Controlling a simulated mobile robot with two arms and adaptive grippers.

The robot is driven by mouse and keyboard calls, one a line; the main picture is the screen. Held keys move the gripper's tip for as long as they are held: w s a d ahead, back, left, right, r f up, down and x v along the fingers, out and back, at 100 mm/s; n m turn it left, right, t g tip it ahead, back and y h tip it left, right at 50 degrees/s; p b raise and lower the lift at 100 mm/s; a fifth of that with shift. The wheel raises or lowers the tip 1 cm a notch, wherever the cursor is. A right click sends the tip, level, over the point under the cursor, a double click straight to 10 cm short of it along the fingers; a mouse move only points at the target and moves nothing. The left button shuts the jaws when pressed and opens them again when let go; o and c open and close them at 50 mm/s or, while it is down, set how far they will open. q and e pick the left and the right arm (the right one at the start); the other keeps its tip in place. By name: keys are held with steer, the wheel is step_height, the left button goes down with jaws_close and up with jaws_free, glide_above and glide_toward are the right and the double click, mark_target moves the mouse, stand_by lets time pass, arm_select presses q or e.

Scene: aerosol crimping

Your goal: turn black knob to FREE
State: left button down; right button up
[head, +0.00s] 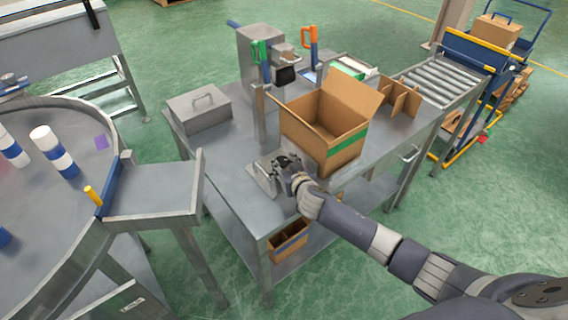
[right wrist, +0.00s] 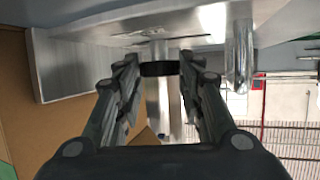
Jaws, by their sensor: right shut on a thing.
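My right gripper (head: 284,163) reaches in from the lower right to a small metal fixture (head: 262,178) at the front edge of the steel bench, in front of the open cardboard box. In the right wrist view, my right gripper (right wrist: 160,75) has its two fingers closed on either side of the black knob (right wrist: 160,69), which sits on a metal shaft. The gripper hides the knob in the head view. No FREE marking or pointer is readable, so the knob's setting cannot be told. My left gripper is not in view.
The open cardboard box (head: 309,133) stands close beside my right gripper. A round table (head: 92,135) with white-and-blue cans stands at left.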

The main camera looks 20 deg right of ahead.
steer(key=shift+d+r+n+y+p, duration=0.1)
steer(key=shift+d+n+y+p, duration=0.1)
steer(key=shift+n+y+p, duration=0.3)
steer(key=shift+d+r+n+y+p, duration=0.1)
steer(key=shift+d+n+y+p, duration=0.15)
steer(key=shift+n+y, duration=0.4)
steer(key=shift+w+d+n+g+y+p, duration=0.15)
steer(key=shift+n+g+y+p, duration=0.35)
steer(key=shift+n+y, duration=0.4)
steer(key=shift+w+d+f+n+g+y, duration=0.1)
steer(key=shift+n+g+y, duration=0.1)
steer(key=shift+n+y, duration=0.35)
steer(key=shift+d+f+n+g+y, duration=0.1)
steer(key=shift+n+g+y, duration=0.15)
steer(key=shift+y, duration=0.35)
steer(key=shift+n+g+y, duration=0.25)
steer(key=shift+n+y, duration=0.05)
steer(key=shift+n, duration=0.05)
steer(key=shift+a, duration=0.1)
steer(key=o, duration=0.8)
steer(key=shift+s+a+m+h, duration=0.2)
steer(key=shift+m+h, duration=0.3)
steer(key=shift+m+t+h, duration=0.4)
steer(key=shift+t, duration=0.1)
